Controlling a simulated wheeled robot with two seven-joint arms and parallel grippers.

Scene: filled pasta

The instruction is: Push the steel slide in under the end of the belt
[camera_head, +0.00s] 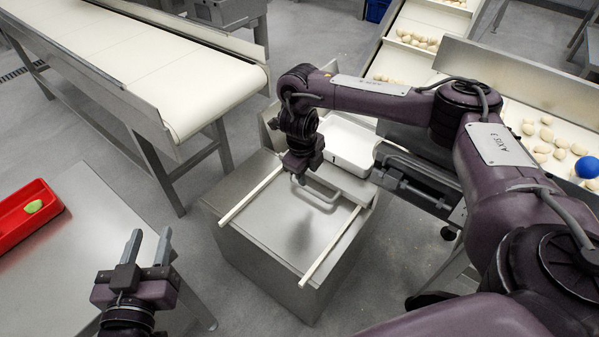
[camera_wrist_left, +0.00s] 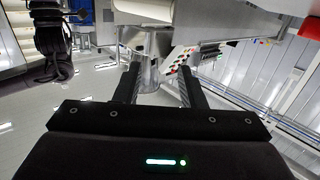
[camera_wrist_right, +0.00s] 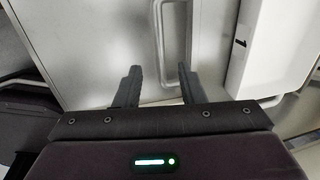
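The steel slide (camera_head: 300,235) is a flat plate on a box-shaped steel stand, between two pale rails. Its bar handle (camera_head: 322,197) stands near its far right part. My right gripper (camera_head: 297,178) is above the plate beside the handle. In the right wrist view my right gripper (camera_wrist_right: 160,88) is open, with the near end of the handle (camera_wrist_right: 172,45) showing between and beyond the fingertips; contact cannot be told. The belt (camera_head: 195,90) ends at the upper left, above the floor. My left gripper (camera_head: 149,245) is open and empty at the lower left.
A white tray marked 1 (camera_head: 350,143) sits just behind the slide. A red tray (camera_head: 28,215) with a green piece lies on a table (camera_head: 70,265) at left. Another conveyor with pale pieces (camera_head: 545,145) and a blue ball (camera_head: 587,167) is at right.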

